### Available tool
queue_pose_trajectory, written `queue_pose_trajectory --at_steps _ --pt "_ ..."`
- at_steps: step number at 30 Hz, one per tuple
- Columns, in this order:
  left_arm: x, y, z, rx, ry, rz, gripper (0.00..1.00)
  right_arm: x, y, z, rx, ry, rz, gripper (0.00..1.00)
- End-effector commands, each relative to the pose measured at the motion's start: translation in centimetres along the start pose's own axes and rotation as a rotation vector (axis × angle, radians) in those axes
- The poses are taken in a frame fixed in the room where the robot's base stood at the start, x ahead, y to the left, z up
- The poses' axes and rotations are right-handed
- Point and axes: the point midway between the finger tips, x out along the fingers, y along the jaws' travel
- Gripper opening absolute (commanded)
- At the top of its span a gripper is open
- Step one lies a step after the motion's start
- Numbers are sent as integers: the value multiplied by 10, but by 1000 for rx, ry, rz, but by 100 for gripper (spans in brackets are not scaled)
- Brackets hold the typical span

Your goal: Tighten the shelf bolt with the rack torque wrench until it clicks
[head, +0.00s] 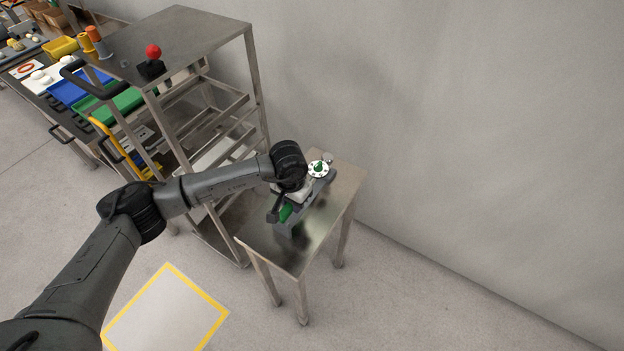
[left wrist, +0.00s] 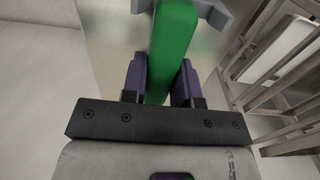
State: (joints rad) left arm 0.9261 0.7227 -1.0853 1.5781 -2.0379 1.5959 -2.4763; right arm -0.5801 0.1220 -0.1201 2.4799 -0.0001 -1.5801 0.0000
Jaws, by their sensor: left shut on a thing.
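My left gripper (left wrist: 160,78) is shut on a green bar-shaped handle (left wrist: 174,40), one dark purple finger on each side. I cannot tell whether this handle belongs to the torque wrench. In the head view my left arm reaches over a small steel table, and a green part (head: 285,213) shows beside the gripper there. A grey stand (head: 320,185) on that table carries a white round dial-like disc (head: 318,169) with a green centre. The wrist partly hides the stand. I cannot make out the shelf bolt. My right gripper is not in view.
The small steel table (head: 325,225) stands near the grey wall. Left of it is a tall steel rack (head: 190,35) with a red-knobbed item (head: 153,52) on top. A bench with blue (head: 75,90) and green trays is behind. A yellow-edged floor square (head: 165,310) lies in front.

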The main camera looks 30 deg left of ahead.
Motion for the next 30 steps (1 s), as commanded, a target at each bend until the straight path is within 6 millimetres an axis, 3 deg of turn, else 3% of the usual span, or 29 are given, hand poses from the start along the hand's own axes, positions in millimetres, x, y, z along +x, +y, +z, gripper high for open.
queue_pose_trajectory --at_steps 30 --pt "-22 0 -1 0 4 0 0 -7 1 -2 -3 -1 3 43"
